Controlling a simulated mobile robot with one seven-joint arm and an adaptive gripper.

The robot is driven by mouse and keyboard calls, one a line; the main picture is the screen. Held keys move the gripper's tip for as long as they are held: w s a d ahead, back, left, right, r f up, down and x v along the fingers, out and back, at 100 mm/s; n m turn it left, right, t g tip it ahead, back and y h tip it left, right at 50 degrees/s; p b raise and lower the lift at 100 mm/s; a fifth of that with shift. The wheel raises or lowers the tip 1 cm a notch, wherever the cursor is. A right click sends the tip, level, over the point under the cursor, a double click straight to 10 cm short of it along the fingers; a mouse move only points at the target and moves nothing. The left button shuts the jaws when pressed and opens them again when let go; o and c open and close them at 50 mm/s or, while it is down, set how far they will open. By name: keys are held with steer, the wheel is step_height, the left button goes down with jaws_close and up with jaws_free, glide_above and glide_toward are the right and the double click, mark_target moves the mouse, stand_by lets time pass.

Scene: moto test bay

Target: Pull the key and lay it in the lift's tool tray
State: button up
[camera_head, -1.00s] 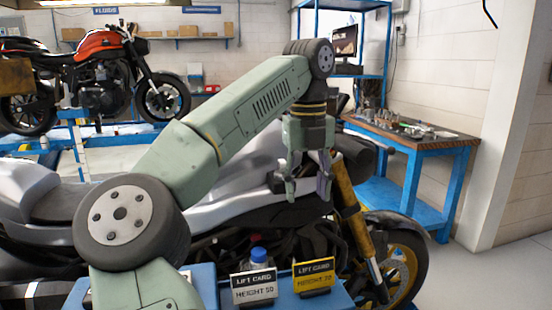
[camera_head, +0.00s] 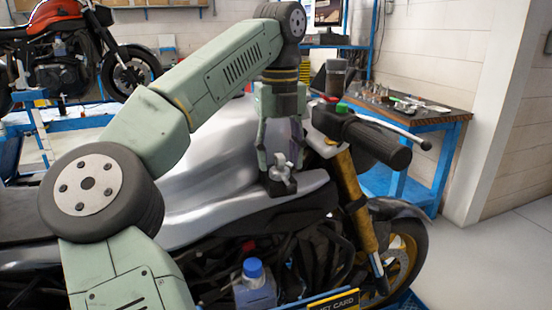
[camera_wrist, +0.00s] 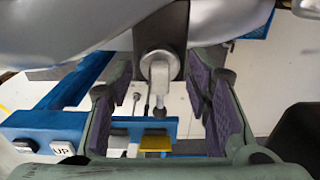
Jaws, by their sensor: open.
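In the head view, the key and lock (camera_head: 281,180) show small beside the silver tank of the motorcycle (camera_head: 215,160). My gripper (camera_head: 280,158) is open, its fingers pointing down just above and around the key. In the wrist view, the purple-padded fingers of my gripper (camera_wrist: 164,98) stand apart on either side of the key, with gaps showing. I cannot make out the tool tray; blue lift parts (camera_wrist: 60,125) show below the key.
The handlebar grip (camera_head: 377,143) and lever stand close right of my gripper. A blue-capped bottle (camera_head: 253,285) and a lift card (camera_head: 335,302) are at the bottom. An UP button (camera_wrist: 62,149) shows in the wrist view. A workbench (camera_head: 425,118) with tools stands behind.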

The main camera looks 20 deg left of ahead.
steer(key=shift+s, duration=0.1)
steer(key=shift+f, duration=0.1)
steer(key=shift+f, duration=0.7)
stand_by(0.8)
jaws_close()
steer(key=o, duration=0.5)
jaws_free()
stand_by(0.4)
